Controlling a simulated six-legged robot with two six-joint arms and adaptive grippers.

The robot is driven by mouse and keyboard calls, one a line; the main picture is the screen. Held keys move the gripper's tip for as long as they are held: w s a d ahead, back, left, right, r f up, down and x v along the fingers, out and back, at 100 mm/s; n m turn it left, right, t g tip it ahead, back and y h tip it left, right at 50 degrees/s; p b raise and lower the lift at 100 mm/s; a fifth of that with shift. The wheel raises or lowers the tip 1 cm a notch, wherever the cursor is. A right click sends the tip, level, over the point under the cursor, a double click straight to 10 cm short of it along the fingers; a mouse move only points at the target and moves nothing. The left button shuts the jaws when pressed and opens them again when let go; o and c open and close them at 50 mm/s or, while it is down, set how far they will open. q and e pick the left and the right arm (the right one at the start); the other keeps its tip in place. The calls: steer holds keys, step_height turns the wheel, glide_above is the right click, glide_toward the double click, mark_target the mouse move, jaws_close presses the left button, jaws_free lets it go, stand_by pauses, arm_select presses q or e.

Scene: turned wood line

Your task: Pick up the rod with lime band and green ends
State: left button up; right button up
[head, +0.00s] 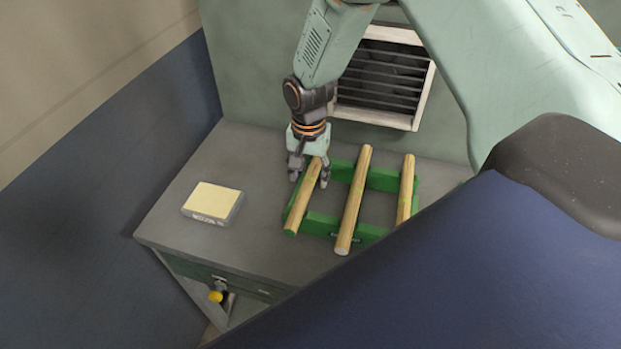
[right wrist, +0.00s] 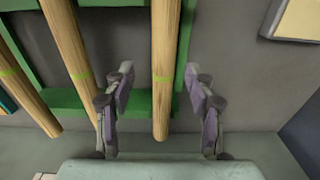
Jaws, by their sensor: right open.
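The rod with a lime band and a green near end (head: 305,202) lies on the left side of a green rack (head: 322,223). In the right wrist view this rod (right wrist: 165,50) runs between my open fingers, with a gap on each side. My right gripper (head: 308,175) is over the rod's far part in the head view, and its fingers also show in the right wrist view (right wrist: 158,78). The middle rod (head: 354,200) has a lime band too but a pale near end. A right-hand rod (head: 406,188) has its near end hidden. My left gripper is out of view.
A pale yellow-topped block (head: 213,201) with lettering lies left of the rack on the grey bench (head: 250,250). A slatted vent (head: 380,80) is in the wall behind. The bench between block and rack is clear.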

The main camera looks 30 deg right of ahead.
mark_target(308, 183)
steer(key=f, duration=0.3)
steer(key=shift+w+a+f, duration=0.1)
steer(key=shift+w+a, duration=0.05)
steer(key=shift+w, duration=0.2)
steer(key=shift+s, duration=0.25)
steer(key=c, duration=0.3)
steer(key=shift+w, duration=0.25)
steer(key=c, duration=0.6)
steer(key=shift+s, duration=0.15)
jaws_close()
